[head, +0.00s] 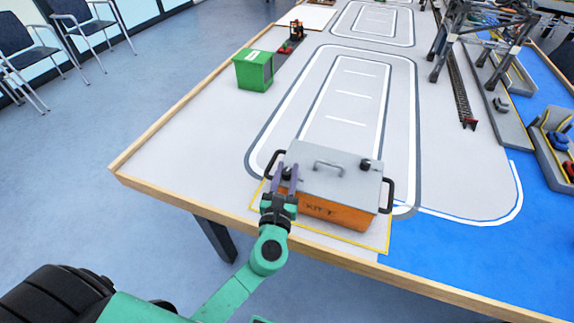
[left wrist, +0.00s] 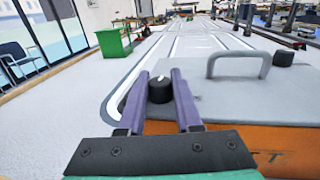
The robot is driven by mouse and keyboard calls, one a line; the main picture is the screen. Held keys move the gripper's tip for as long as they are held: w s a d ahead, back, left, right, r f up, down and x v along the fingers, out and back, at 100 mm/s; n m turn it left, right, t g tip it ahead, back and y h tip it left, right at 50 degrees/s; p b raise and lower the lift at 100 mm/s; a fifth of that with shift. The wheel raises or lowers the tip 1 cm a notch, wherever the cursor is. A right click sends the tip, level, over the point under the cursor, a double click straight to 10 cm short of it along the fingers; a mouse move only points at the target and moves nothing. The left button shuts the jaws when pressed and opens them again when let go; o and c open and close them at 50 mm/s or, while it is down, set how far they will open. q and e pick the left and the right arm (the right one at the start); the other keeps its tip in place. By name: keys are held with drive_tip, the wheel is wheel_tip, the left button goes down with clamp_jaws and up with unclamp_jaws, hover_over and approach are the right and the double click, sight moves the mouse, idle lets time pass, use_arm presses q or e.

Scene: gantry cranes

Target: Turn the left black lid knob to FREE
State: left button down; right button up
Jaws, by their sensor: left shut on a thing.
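An orange case (head: 325,211) marked "KIT" has a grey lid (head: 322,184) with a grey handle in its middle. The left black lid knob (head: 287,174) stands at the lid's left end. It also shows in the left wrist view (left wrist: 161,93), with a small pale mark on top. My left gripper (head: 284,169) has its purple fingers on either side of this knob and is shut on it. The right black knob (head: 365,164) stands at the lid's far right and is untouched. No FREE label is readable. My right gripper is not in view.
The case stands inside a yellow outline near the table's wooden front edge (head: 204,209). Black side handles (head: 387,196) stick out from it. A green bin (head: 254,70) stands farther back left. The grey, road-marked tabletop between them is clear. Gantry cranes (head: 478,40) stand at the back right.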

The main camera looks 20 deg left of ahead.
use_arm(q)
drive_tip(key=shift+n+y, duration=0.6)
drive_tip(key=shift+y, duration=0.6)
drive_tip(key=c, duration=0.6)
unclamp_jaws()
drive_tip(key=b+v, duration=0.2)
drive_tip(key=v, duration=1.2)
drive_tip(key=shift+s+r, duration=0.25)
drive_tip(key=shift+d, duration=0.15)
